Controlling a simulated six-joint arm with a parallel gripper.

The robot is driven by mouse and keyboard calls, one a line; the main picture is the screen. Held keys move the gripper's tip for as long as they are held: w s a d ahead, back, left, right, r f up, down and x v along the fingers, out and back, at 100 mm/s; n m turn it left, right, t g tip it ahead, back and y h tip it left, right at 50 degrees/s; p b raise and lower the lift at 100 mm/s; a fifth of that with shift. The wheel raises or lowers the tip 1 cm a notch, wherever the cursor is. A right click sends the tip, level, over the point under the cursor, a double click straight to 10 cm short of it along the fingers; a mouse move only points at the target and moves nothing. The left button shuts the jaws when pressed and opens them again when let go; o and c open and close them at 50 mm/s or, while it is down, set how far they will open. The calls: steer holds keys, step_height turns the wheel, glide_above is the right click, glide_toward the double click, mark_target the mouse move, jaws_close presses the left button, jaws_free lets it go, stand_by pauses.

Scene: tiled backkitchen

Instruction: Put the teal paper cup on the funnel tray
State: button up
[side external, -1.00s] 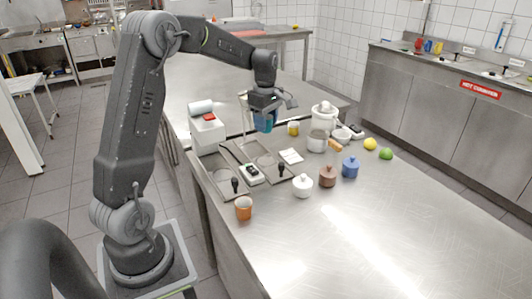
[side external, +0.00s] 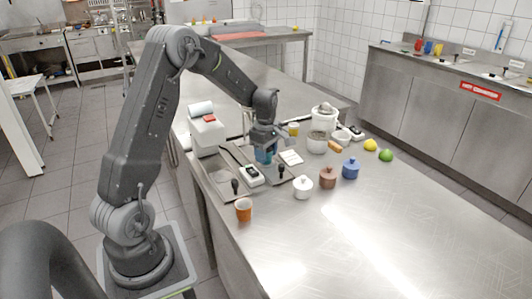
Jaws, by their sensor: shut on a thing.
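My gripper (side external: 263,141) points down, shut on the teal paper cup (side external: 264,156). The cup is upright, low over or on the right-hand of two grey metal trays; I cannot tell whether its base touches. This right tray (side external: 287,174) is partly hidden behind the cup and a small white device. The left tray (side external: 212,181) lies nearer my base. Which of the two is the funnel tray I cannot tell for sure.
A white device (side external: 252,176) and black-handled tools (side external: 235,187) sit by the trays. An orange cup (side external: 243,209), white jar (side external: 303,182), brown jar (side external: 328,177) and blue jar (side external: 350,168) stand in front and to the right. The right foreground counter is clear.

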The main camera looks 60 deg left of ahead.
steer(key=o, duration=1)
steer(key=shift+f, duration=0.15)
step_height(320, 180, up, 11)
steer(key=s+d+r+m+t, duration=0.1)
steer(key=s+d+r+m, duration=0.2)
steer(key=d+r+m, duration=0.3)
steer(key=s+d+m+t, duration=0.4)
steer(key=s+d+m, duration=1.2)
steer(key=s+d, duration=0.1)
steer(key=shift+s+d+r+m+t, duration=0.3)
steer(key=shift+s+d+r, duration=0.1)
steer(key=shift+d, duration=0.3)
